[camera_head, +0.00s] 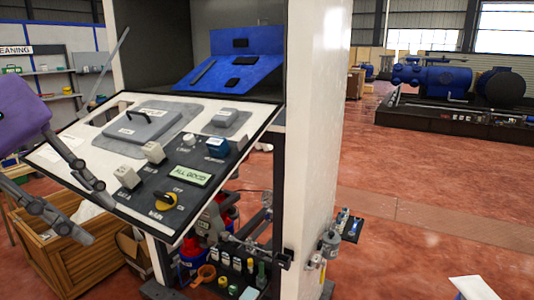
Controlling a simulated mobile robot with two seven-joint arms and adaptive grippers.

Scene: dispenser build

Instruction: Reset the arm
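My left gripper (99,222) comes in from the left with its purple body and two grey jointed fingers. The fingers are spread apart with nothing between them. They hang at the lower left edge of a slanted control panel (78,143); I cannot tell whether they touch it. My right gripper is not in view.
A white cabinet side (318,130) rises right of the panel, with a blue sloped unit (232,60) behind. Bottles (250,272) stand on a low shelf beneath. A wooden crate (85,262) is at the lower left. The red floor at right is mostly open.

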